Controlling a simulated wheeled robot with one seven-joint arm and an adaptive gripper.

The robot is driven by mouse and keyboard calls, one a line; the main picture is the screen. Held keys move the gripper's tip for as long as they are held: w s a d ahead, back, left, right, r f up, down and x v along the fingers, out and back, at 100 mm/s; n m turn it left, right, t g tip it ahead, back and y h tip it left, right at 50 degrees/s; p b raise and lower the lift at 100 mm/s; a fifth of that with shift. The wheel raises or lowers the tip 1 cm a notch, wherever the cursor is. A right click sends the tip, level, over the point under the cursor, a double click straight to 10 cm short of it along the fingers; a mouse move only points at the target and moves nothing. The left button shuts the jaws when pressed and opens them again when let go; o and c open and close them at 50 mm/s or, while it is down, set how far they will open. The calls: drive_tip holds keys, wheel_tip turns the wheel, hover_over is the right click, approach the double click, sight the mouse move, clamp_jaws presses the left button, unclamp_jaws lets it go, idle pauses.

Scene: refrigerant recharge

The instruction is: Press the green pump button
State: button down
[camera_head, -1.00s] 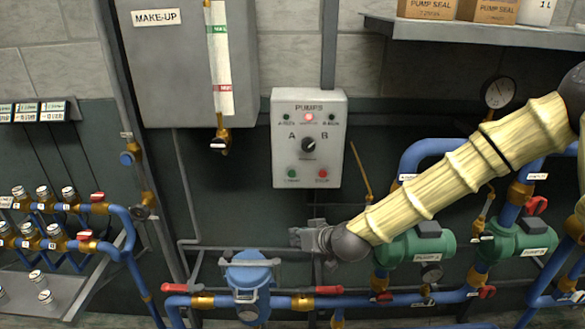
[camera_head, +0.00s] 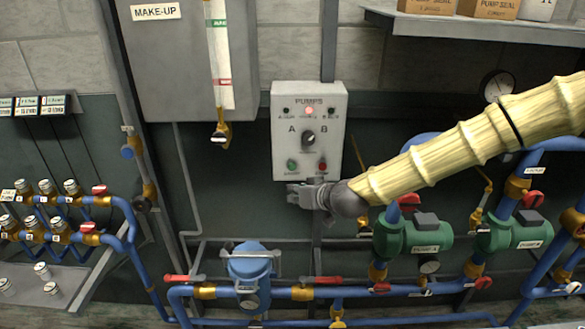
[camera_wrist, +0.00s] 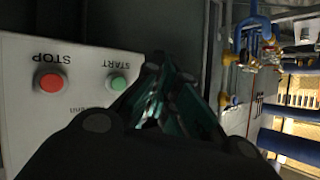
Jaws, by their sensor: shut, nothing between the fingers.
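The grey pump control box (camera_head: 307,150) is on the wall in the middle of the head view. Its green button (camera_head: 292,164) is at the lower left of the panel and its red button (camera_head: 322,166) at the lower right. A red lamp is lit near the top. My gripper (camera_head: 292,192) is shut and empty, just below the box's lower edge in the picture. In the wrist view, the green START button (camera_wrist: 119,83) lies left of my gripper (camera_wrist: 160,62), with the red STOP button (camera_wrist: 51,83) farther left. The fingertips look apart from the green button.
Blue pipes with red-handled valves (camera_head: 322,280) run below. A blue strainer housing (camera_head: 249,268) stands below left of the gripper. The green pumps (camera_head: 410,236) are to the right. A white level gauge (camera_head: 221,60) hangs left of the box.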

sight(292, 166)
drive_tip(key=shift+w, duration=3.75)
drive_tip(key=shift+w+f+b, duration=0.1)
drive_tip(key=shift+w+b, duration=0.1)
drive_tip(key=shift+b, duration=0.1)
drive_tip(key=shift+w, duration=0.2)
drive_tip(key=shift+w, duration=0.5)
drive_tip(key=shift+s, duration=0.15)
drive_tip(key=shift+s+b, duration=0.35)
drive_tip(key=shift+s, duration=0.45)
